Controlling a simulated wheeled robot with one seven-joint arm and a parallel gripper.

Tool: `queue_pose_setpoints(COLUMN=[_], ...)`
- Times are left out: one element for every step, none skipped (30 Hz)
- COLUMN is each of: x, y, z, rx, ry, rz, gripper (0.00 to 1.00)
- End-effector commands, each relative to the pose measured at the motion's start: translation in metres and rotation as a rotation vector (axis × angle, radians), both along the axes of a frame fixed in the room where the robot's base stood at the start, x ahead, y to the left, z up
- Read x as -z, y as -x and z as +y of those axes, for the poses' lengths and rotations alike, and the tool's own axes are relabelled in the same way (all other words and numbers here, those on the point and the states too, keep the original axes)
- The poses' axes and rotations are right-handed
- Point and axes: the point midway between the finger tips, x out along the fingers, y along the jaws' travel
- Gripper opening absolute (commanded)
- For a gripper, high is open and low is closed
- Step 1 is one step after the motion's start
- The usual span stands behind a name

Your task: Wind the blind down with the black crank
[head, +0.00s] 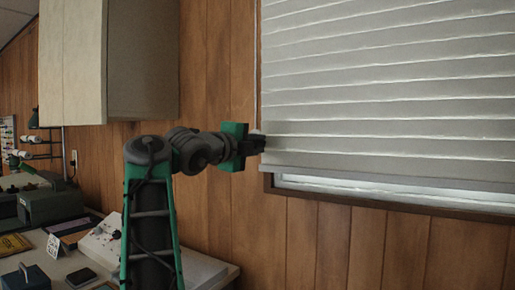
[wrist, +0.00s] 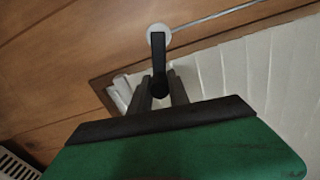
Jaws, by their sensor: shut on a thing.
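The black crank (wrist: 158,60) shows in the wrist view, hanging from a round white hub (wrist: 158,31) on the wood wall beside the window frame. My gripper (wrist: 158,92) is shut on the crank's handle end. In the head view my gripper (head: 262,144) is at the window's left edge and hides the crank. The pale slatted blind (head: 390,95) covers most of the window. Its bottom rail (head: 390,181) hangs a little above the sill, with a bright strip of window (head: 390,189) showing below. The blind also shows in the wrist view (wrist: 275,85), tilted.
A pale wall cabinet (head: 105,60) hangs to the left of the window, above my arm. A cluttered worktop (head: 205,268) stands at lower left, with a green case (head: 50,203) and a dark phone-like slab (head: 81,277). The wall below the window is clear.

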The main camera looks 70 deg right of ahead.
Motion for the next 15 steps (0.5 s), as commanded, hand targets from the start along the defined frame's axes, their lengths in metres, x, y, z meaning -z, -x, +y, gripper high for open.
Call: queue_pose_setpoints(x=[0.0091,0.0099,0.0106,0.0111,0.0117,0.0126,0.0132,0.0137,0.0140,0.0141,0.0142,0.0143,0.0144,0.0145,0.0145], y=[-0.0039,-0.0043,-0.0047,-0.0050,-0.0055,-0.0061,-0.0065,-0.0070,-0.0073,-0.0075,-0.0077,-0.0080,-0.0082,-0.0083,-0.0085], z=[-0.0016,-0.0017,-0.0017,-0.0016,-0.0018,-0.0019,-0.0021,-0.0022,-0.0022,-0.0022,-0.0021,-0.0022,-0.0022,-0.0022,-0.0022], rx=[-0.004,-0.004,-0.004,-0.004,-0.004,-0.004,-0.004,-0.004,-0.005,-0.005,-0.005,-0.005,-0.005,-0.005,-0.005], ry=[-0.002,0.001,0.005,0.008,0.011,0.013,0.015,0.017,0.021,0.022,0.024,0.025,0.026,0.028,0.029], rz=[-0.027,-0.046,-0.071,-0.090,-0.106,-0.125,-0.138,-0.150,-0.166,-0.175,-0.184,-0.194,-0.200,-0.205,-0.210], gripper=[0.00,0.00,0.00,0.00,0.00,0.00,0.00,0.00,0.00,0.00,0.00,0.00,0.00,0.00,0.00])
